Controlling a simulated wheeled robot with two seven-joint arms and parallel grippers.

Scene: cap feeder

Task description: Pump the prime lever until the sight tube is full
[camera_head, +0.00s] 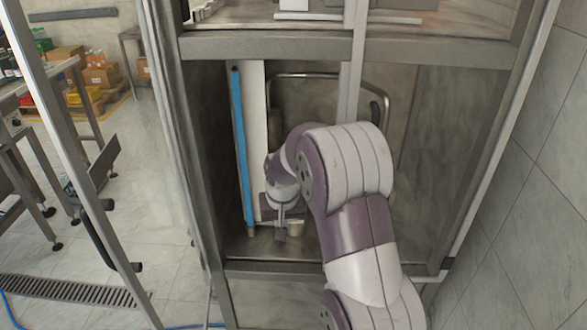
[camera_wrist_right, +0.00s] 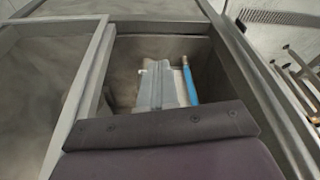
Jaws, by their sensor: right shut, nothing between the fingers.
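The sight tube (camera_head: 242,150) is a tall thin upright tube in front of a white panel (camera_head: 257,110) in the open cabinet bay. Blue fills nearly all of its visible length, up to near the top. It also shows in the right wrist view (camera_wrist_right: 189,85), beside a pale grey shape. My right gripper (camera_head: 281,233) is shut and empty, low in the bay, just right of the tube's foot. A small beige cylinder (camera_head: 296,228) is beside the fingers; I cannot tell whether they touch. I cannot make out the prime lever for certain. My left gripper is not in view.
The metal cabinet frame (camera_head: 420,50) surrounds the bay, with a post (camera_head: 350,85) down its front. A bent metal tube (camera_head: 320,75) runs along the back. A tiled wall (camera_head: 530,210) is close on the right. Open floor (camera_head: 160,220) lies left.

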